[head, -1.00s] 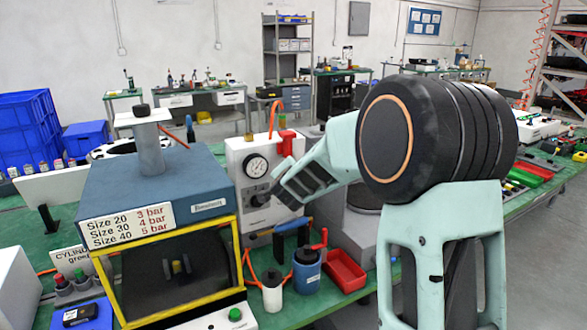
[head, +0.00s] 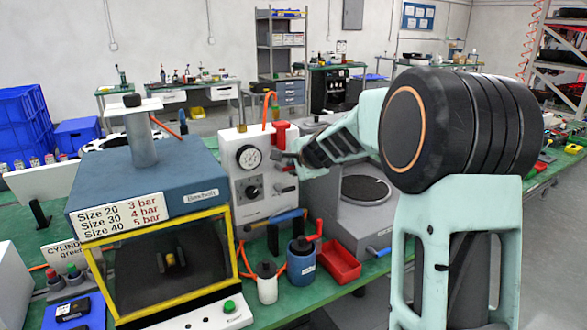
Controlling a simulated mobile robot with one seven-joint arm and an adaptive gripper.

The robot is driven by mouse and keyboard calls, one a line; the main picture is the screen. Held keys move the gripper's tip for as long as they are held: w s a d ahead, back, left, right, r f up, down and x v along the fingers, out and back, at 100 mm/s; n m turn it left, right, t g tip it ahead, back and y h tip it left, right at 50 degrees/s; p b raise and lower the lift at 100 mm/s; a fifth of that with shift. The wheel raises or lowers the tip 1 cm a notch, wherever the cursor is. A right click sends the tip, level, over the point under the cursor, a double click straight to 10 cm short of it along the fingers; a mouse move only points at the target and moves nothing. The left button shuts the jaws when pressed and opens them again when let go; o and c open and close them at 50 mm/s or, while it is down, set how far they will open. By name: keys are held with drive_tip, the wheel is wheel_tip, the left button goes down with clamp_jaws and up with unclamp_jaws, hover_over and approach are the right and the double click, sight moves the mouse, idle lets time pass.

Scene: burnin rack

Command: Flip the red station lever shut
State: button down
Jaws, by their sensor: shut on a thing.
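The red station lever (head: 281,132) is at the upper right of a white panel box with a round gauge (head: 249,157). It hangs down the box's front, near an orange hose. My gripper (head: 279,158) reaches in from the right, its dark fingers shut at the lever's lower end. The contact is small and partly hidden by the fingers.
A blue box with a yellow-framed window (head: 160,268) stands left of the panel. A white canister (head: 266,284) and a red tray (head: 339,266) stand in front of it. A grey machine with a round dark top (head: 365,190) is to the right, under my arm.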

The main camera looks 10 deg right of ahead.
idle(0.4)
drive_tip(key=c, duration=2)
unclamp_jaws()
drive_tip(key=v, duration=1.2)
